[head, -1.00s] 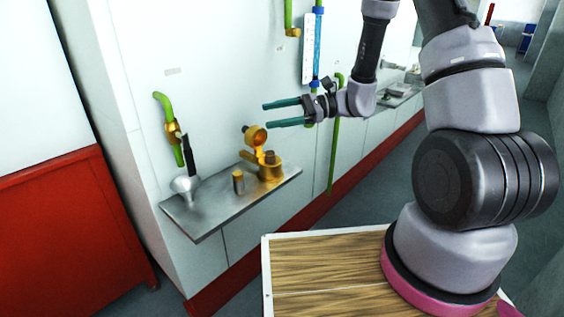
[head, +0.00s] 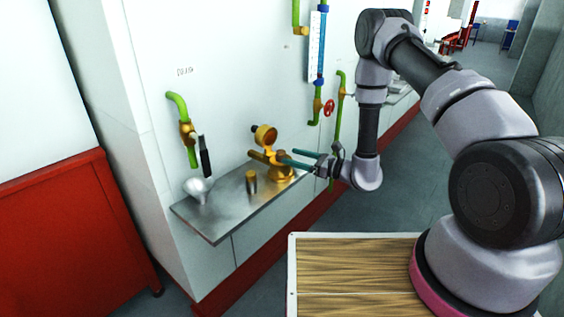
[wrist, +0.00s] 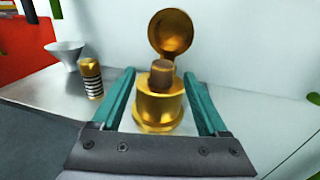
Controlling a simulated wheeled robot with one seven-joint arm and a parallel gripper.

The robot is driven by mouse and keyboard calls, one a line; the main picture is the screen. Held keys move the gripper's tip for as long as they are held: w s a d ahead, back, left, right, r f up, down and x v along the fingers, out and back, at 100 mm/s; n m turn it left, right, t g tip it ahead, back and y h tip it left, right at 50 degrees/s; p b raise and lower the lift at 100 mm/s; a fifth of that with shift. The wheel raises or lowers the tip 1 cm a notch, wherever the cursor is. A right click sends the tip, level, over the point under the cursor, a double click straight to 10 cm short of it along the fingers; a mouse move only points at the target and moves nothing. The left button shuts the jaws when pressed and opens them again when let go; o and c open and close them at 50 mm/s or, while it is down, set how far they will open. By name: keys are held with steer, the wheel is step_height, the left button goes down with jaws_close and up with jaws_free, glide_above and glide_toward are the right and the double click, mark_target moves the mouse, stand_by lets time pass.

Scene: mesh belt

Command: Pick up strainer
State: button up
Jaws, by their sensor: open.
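A brass pot-like housing (head: 285,174) with its round lid (head: 265,136) tipped up stands on a steel shelf (head: 240,207). In the wrist view a brown cylinder (wrist: 162,73) pokes up out of the housing (wrist: 158,108), its lower part hidden inside; this may be the strainer. A small brass cylinder (head: 251,182) stands apart to its left and shows dark and light bands in the wrist view (wrist: 91,78). I cannot tell for sure which is the strainer. My gripper (head: 286,157) is open, its teal fingers flanking the housing in the wrist view (wrist: 159,75), holding nothing.
A silver funnel (head: 198,190) stands at the shelf's left end, under a green pipe (head: 177,105) with a black lever (head: 205,155). The white wall (head: 225,60) rises right behind. A red valve wheel (head: 329,108) and pipes are on the right. The shelf's front is clear.

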mark_target(285, 154)
steer(key=x, duration=0.5)
steer(key=shift+w+a+f, duration=0.25)
steer(key=shift+w, duration=0.05)
jaws_close()
steer(key=shift+r, duration=0.1)
